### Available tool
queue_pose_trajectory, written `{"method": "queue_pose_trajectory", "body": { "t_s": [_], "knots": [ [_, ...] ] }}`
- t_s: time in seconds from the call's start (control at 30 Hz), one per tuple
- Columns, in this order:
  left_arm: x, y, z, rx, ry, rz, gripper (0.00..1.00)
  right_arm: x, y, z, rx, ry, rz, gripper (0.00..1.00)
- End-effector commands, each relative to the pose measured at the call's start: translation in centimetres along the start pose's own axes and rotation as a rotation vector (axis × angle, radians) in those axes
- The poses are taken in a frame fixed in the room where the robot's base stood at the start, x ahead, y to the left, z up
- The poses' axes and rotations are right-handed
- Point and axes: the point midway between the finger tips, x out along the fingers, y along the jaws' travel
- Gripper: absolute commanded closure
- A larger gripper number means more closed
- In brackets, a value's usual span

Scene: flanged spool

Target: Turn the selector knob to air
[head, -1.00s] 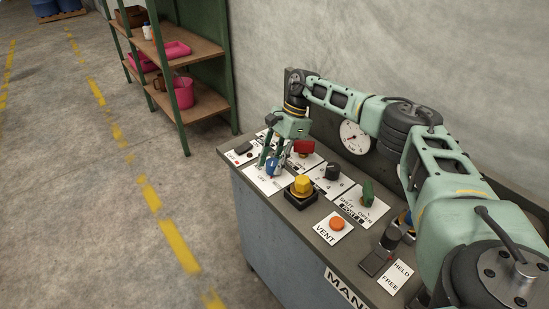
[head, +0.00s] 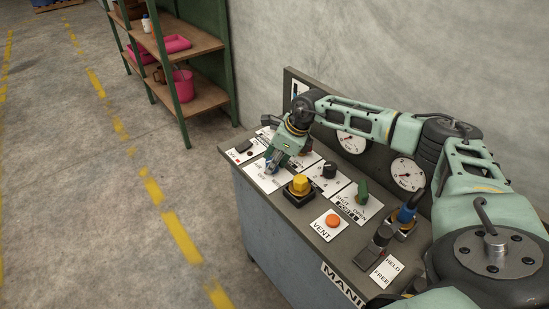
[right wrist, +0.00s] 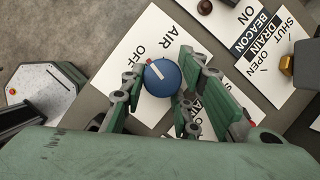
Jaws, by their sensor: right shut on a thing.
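The selector knob (right wrist: 166,79) is round and blue with a white pointer bar. In the right wrist view it sits between the fingers of my right gripper (right wrist: 160,88), which is shut on it. The bar's outer end lies toward the upper left, near the word OFF. The word AIR is printed on the white label plate (right wrist: 158,32) farther right; other lettering is covered by the fingers. In the head view my right gripper (head: 271,163) reaches down over the same plate (head: 262,181) and mostly hides the knob. My left gripper is not in view.
A yellow knob (head: 300,184) on a black base stands close in front. A black knob (head: 330,169), green handle (head: 362,191), orange VENT button (head: 333,220) and black HELD/FREE lever (head: 376,244) share the bench top. Gauges (head: 407,173) line the back panel.

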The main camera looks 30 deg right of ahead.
Motion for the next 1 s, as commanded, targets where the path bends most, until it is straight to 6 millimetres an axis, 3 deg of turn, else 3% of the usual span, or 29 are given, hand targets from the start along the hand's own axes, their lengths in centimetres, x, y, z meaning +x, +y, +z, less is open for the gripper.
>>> {"method": "queue_pose_trajectory", "body": {
  "t_s": [0.03,0.33,1.0],
  "knots": [
    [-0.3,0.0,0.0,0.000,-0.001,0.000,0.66,0.3,0.7,-0.3,0.036,0.012,-0.001,0.98],
    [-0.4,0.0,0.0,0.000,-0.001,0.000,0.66,0.6,0.9,-0.1,0.298,0.012,-0.111,0.98],
    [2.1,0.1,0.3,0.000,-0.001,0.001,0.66,0.9,1.0,0.4,0.732,0.010,-0.290,0.98]
  ]
}}
